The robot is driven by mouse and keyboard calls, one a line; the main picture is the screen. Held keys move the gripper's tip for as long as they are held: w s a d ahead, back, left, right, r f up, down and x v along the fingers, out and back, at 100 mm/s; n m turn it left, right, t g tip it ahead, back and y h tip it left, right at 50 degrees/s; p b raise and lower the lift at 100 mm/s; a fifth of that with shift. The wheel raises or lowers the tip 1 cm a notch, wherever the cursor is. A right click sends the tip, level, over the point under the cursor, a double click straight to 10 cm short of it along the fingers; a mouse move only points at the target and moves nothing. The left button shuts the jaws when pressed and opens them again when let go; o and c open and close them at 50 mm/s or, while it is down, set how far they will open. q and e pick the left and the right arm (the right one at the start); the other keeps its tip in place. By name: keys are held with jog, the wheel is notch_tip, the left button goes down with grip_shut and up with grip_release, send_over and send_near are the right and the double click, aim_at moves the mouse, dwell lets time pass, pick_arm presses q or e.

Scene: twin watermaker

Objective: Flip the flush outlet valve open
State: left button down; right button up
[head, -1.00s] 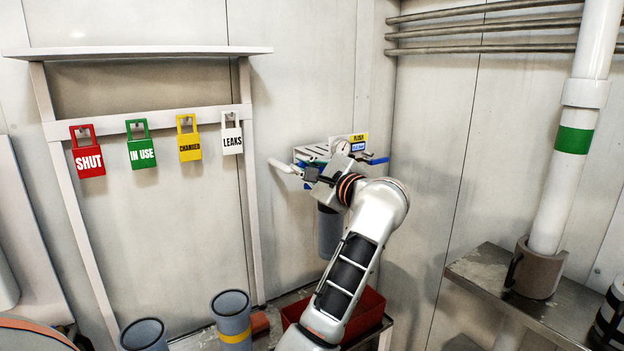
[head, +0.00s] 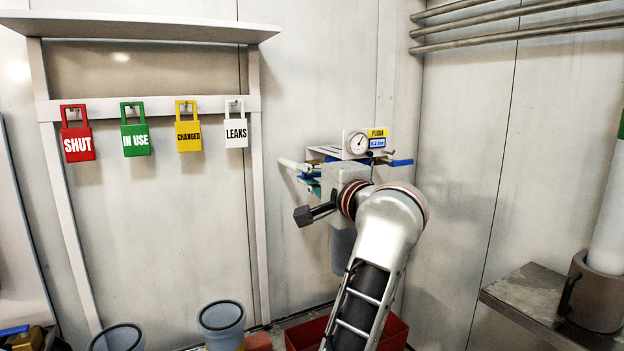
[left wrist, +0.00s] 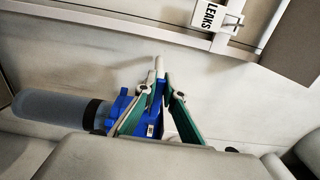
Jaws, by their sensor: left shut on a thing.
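The flush unit is on the back wall, with a round gauge (head: 358,143), a yellow flush label (head: 377,133) and a blue lever (head: 401,162) on its right side. A white pipe-like piece (head: 292,164) sticks out to its left. My left gripper (head: 314,184) is at the left part of the unit, its body hiding much of it. In the left wrist view its green fingers (left wrist: 163,91) reach past a blue body (left wrist: 124,106) and close around a pale piece (left wrist: 159,67). The exact contact is hard to see. My right gripper is out of view.
Red, green, yellow and white tags (head: 236,133) hang on a rack at left. A red bin (head: 305,333) and grey cylinders (head: 221,318) stand below. A metal shelf (head: 528,295) with a pipe is at right. The wall between is clear.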

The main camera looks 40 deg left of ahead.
pick_arm(q)
jog(key=shift+f, duration=0.15)
jog(key=c, duration=2.1)
grip_release()
jog(key=shift+c, duration=0.2)
jog(key=shift+s+d, duration=0.15)
jog(key=shift+d, duration=0.2)
jog(key=v, duration=0.6)
jog(key=shift+s+d, duration=0.2)
jog(key=shift+d, duration=0.1)
